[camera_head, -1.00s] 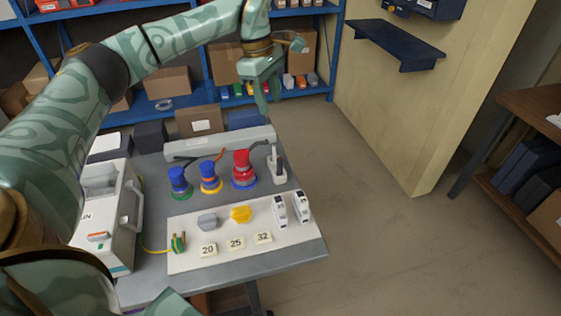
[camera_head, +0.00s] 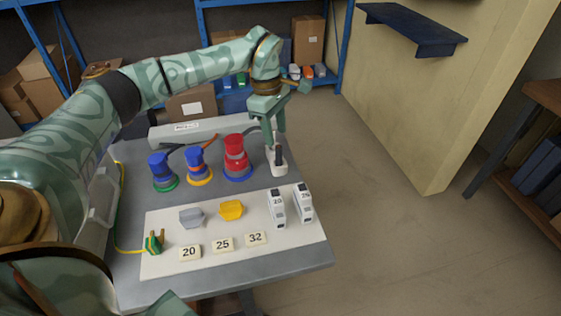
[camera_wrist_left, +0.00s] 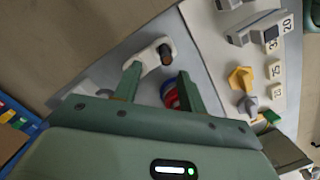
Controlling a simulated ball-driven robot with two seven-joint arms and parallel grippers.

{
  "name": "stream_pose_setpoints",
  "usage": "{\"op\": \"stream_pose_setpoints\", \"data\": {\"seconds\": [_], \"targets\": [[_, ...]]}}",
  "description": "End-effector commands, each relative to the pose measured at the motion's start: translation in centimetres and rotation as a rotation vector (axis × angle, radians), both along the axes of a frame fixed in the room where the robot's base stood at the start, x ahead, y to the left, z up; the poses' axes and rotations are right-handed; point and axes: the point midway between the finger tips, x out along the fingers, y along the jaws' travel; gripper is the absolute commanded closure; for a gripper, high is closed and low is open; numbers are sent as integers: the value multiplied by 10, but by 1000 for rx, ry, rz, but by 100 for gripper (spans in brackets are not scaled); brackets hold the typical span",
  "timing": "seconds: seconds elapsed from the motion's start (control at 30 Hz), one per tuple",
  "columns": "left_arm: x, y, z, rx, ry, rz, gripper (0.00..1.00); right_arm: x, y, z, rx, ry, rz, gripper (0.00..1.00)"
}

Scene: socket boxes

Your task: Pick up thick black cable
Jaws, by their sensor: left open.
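The thick black cable (camera_head: 279,154) shows as a short dark upright end in a white holder (camera_head: 279,169) at the table's right back corner. In the left wrist view its dark round end (camera_wrist_left: 166,56) sits in the white holder (camera_wrist_left: 150,54), just beyond my fingers. My left gripper (camera_head: 275,138) is above the holder, pointing down, open and empty. In the wrist view its two fingers (camera_wrist_left: 159,85) are spread apart, with the cable end between their lines but not gripped. My right gripper is not in view.
Red (camera_head: 236,158), orange-blue (camera_head: 198,167) and blue (camera_head: 162,172) sockets stand left of the holder. A white board (camera_head: 200,262) in front carries a grey plug (camera_head: 192,217), yellow plug (camera_head: 231,210) and white breakers (camera_head: 276,206). Open floor lies to the right.

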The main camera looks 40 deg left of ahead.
Motion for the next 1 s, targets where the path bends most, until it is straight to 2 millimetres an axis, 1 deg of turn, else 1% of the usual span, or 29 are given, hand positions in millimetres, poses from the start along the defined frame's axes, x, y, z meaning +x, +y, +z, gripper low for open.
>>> {"op": "stream_pose_setpoints", "data": {"seconds": [0.03,0.17,0.23,0.4,0.47,0.53,0.7,0.73,0.77,0.8,0.87,1.0], "targets": [[0,-1,-6,0,1,-1,59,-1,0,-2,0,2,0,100],[0,-2,-11,0,0,-1,59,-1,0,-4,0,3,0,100],[-2,-5,-19,-1,3,-1,59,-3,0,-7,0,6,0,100],[-5,-13,-48,-1,4,-2,59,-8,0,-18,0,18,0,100],[-5,-14,-56,-1,4,-1,59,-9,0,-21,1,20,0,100],[-5,-15,-59,-1,2,-1,59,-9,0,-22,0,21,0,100],[-5,-15,-57,-1,0,-1,59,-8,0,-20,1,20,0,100],[-5,-15,-57,-1,0,-1,64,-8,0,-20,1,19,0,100],[-5,-15,-57,-1,0,-1,73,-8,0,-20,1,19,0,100],[-5,-15,-57,-1,0,-1,84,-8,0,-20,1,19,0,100],[-5,-15,-57,-1,0,-1,100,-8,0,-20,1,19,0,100],[-5,-15,-57,0,0,-1,100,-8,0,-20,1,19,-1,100]]}}
